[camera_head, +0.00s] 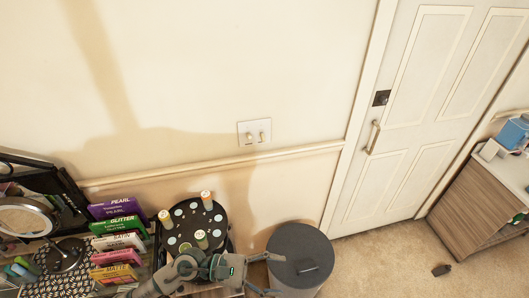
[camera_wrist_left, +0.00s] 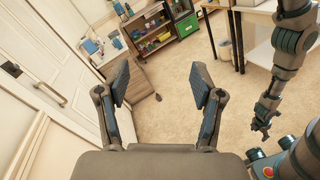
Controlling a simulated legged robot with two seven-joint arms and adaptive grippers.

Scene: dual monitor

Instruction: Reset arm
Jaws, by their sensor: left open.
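My left gripper (camera_head: 276,274) reaches in from the bottom of the head view, over the front of a table. Its fingers are spread and point right, towards a grey lidded bin (camera_head: 305,252). In the left wrist view the same gripper (camera_wrist_left: 159,85) is open, with nothing between its fingers and carpet beyond. A grey arm of mine hangs at the right of that view, ending in my right gripper (camera_wrist_left: 262,127), too small to tell open from shut.
A round black rack (camera_head: 186,218) with small bottles stands beside my left arm. Coloured boxes (camera_head: 118,226) and a round mirror (camera_head: 27,218) are further left. A white door (camera_head: 430,115) and a wooden cabinet (camera_head: 473,205) are to the right. Carpet between is mostly clear.

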